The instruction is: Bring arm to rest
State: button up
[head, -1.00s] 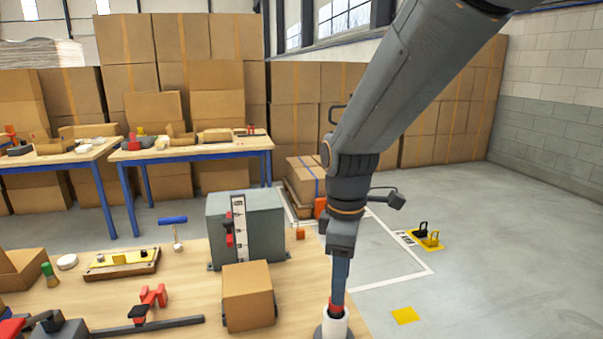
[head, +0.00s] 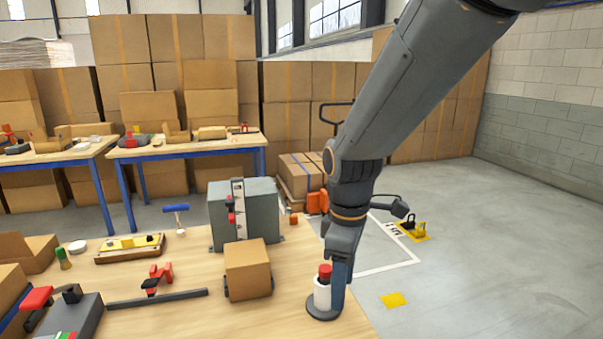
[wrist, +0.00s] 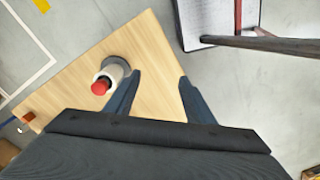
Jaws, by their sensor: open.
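My gripper (wrist: 160,82) is open and empty in the wrist view, with bare tabletop and floor between and beyond its two blue-grey fingers. In the head view my arm reaches down from the top right, and the gripper (head: 340,290) is beside a white cylinder with a red top (head: 322,292) on a dark round base. The cylinder also shows in the wrist view (wrist: 112,72), just left of the left finger. I cannot tell whether they touch.
The wooden table (head: 200,315) holds a cardboard box (head: 247,268), a grey box with a scale (head: 255,212), a red-handled clamp (head: 158,278) and a yellow-topped block (head: 130,246). Floor right of the table is open, with a yellow patch (head: 394,300). A pallet truck (head: 317,202) stands behind.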

jog(key=s+d+f+m, duration=0.2)
jog(key=s+d+m, duration=0.1)
jog(key=d+m, duration=0.2)
jog(key=s+d+f+m+t, duration=0.1)
jog(key=s+d+f+m, duration=0.2)
jog(key=d+m, duration=0.3)
jog(key=shift+s+f+m, duration=0.3)
jog(key=shift+s+m, duration=0.35)
jog(key=shift+m, duration=0.65)
